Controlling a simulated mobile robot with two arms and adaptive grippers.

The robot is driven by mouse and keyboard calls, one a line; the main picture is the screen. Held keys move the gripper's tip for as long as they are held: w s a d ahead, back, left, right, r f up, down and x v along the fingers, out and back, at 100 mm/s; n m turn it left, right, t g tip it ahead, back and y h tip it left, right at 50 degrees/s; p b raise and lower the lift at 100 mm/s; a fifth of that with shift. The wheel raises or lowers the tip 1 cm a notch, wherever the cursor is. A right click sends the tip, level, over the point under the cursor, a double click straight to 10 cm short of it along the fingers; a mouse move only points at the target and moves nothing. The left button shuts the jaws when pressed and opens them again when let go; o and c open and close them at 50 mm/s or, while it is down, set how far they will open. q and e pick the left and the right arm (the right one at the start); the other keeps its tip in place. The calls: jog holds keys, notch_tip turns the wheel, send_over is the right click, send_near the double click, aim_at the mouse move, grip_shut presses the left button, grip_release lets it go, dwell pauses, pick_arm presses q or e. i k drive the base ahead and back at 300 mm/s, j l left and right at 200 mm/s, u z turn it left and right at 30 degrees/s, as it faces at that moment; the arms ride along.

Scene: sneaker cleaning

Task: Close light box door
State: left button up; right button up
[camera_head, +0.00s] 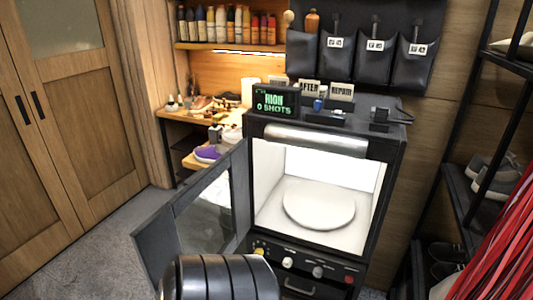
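The light box (377,243) is a dark cabinet with a lit white interior, and a white round turntable (318,204) sits inside with nothing on it. Its door (157,256), a dark frame with a glass pane, is hinged at the left of the opening and stands swung wide open toward the front left. A dark ringed cylindrical part (220,278), likely one of my arms, comes in at the bottom edge in front of the door's lower right. It hides the door's lower corner. No gripper fingers show.
A display (275,102) reading "HIGH 0 SHOTS" and small signs stand on top of the box. Knobs (318,271) line its front below the opening. A wooden workbench (183,116) is behind left, a black shoe rack (455,182) at right. Grey floor (95,262) is clear at left.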

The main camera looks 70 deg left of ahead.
aim_at(155, 242)
jog(key=k+j+u, duration=0.15)
jog(key=j+u, duration=0.2)
jog(key=k+j+u, duration=0.15)
jog(key=u, duration=0.2)
jog(key=j+u, duration=0.35)
jog(key=k+j, duration=0.1)
jog(key=j, duration=0.6)
jog(key=k+j+u, duration=0.15)
jog(key=j, duration=0.6)
jog(key=i, duration=0.05)
